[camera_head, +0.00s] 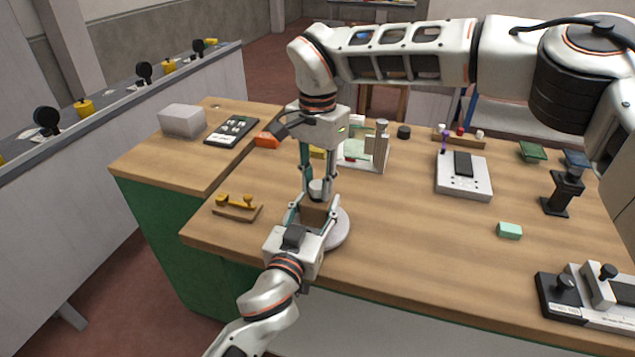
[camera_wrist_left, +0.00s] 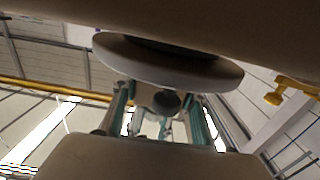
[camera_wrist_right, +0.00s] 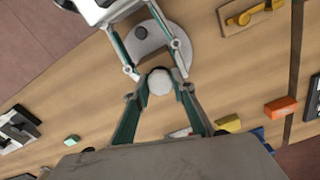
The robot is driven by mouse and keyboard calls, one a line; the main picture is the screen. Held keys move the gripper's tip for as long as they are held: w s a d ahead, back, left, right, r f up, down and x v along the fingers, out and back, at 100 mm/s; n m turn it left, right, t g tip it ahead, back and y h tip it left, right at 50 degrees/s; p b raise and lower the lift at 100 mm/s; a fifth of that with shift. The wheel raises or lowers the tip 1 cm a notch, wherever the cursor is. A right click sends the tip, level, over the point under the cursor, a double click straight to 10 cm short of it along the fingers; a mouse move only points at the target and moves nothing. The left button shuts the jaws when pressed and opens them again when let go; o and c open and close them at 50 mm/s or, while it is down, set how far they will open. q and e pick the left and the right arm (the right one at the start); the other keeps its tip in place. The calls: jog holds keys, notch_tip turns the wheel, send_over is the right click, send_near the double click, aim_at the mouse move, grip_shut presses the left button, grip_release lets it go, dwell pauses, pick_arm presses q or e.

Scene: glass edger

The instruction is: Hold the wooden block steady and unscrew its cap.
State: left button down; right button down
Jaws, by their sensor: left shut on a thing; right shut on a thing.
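The brown wooden block (camera_head: 313,214) stands near the table's front edge. My left gripper (camera_head: 313,212) comes in from the front and is shut on the block's sides. A pale grey round cap (camera_head: 319,187) sits on top of the block; it also shows in the right wrist view (camera_wrist_right: 159,82). My right gripper (camera_head: 319,184) reaches down from above and is shut around the cap, its fingers on either side. A round grey disc (camera_head: 340,230) lies by the block, partly hidden by my left gripper. The left wrist view does not show the block clearly.
A tray with a yellow handle (camera_head: 238,208) lies just left of my left gripper. An orange block (camera_head: 267,139) and a white board (camera_head: 362,153) stand behind. A white device (camera_head: 463,175) and a mint block (camera_head: 509,230) lie to the right.

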jog(key=n, duration=0.3)
jog(key=shift+n, duration=0.4)
jog(key=n, duration=0.4)
jog(key=shift+n, duration=0.3)
jog(key=c, duration=1.7)
grip_release()
